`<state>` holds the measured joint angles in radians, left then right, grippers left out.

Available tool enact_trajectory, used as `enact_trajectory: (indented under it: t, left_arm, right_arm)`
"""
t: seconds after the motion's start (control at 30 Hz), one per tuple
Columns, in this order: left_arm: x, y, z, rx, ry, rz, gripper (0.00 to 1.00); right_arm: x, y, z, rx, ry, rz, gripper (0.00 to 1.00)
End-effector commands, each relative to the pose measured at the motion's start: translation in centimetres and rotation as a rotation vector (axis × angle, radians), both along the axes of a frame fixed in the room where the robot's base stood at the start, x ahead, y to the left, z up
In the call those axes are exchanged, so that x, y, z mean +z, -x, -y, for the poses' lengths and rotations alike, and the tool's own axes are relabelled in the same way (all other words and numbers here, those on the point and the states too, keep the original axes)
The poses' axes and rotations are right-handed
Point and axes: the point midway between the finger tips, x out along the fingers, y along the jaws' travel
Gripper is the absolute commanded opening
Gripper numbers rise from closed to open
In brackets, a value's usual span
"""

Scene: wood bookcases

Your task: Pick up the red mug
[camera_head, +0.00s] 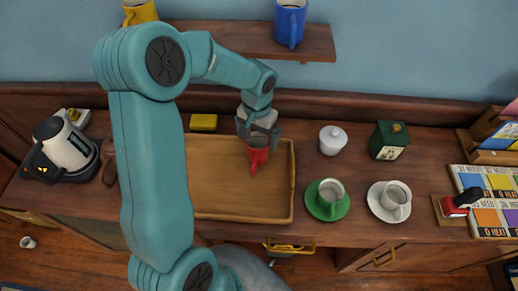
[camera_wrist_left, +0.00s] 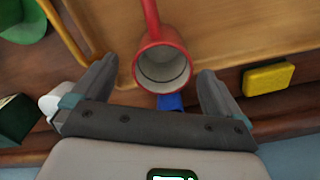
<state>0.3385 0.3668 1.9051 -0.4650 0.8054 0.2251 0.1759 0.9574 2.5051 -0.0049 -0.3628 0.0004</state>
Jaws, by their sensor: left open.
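The red mug (camera_head: 257,156) is at the back right part of the wooden tray (camera_head: 225,207), its handle toward the front. In the left wrist view the red mug (camera_wrist_left: 140,63) shows its pale inside, with the handle pointing to the top of the picture. My left gripper (camera_head: 258,131) is open just above and behind the mug. In the left wrist view its two fingers stand apart on either side of the mug's rim, with a gap showing at the right finger. Whether the mug touches the tray is hard to tell. My right gripper is not in view.
A yellow block (camera_head: 203,122) lies behind the tray. A kettle (camera_head: 68,145) is at the left. A shelf (camera_head: 255,43) hangs above.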

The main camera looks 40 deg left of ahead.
Motion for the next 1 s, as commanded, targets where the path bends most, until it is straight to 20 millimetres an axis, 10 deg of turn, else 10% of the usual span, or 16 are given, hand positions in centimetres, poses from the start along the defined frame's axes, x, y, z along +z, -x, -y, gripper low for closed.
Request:
enact_trajectory:
  t: [0.8, 1.0]
  left_arm:
    - [-7.0, -0.3, -0.2, 0.001, 0.000, 0.001, 1.00]
    - [-7.0, -0.3, -0.2, 0.001, 0.000, 0.001, 0.38]
  right_arm:
    - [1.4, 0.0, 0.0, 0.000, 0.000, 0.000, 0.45]
    - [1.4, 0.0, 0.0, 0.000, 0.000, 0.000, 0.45]
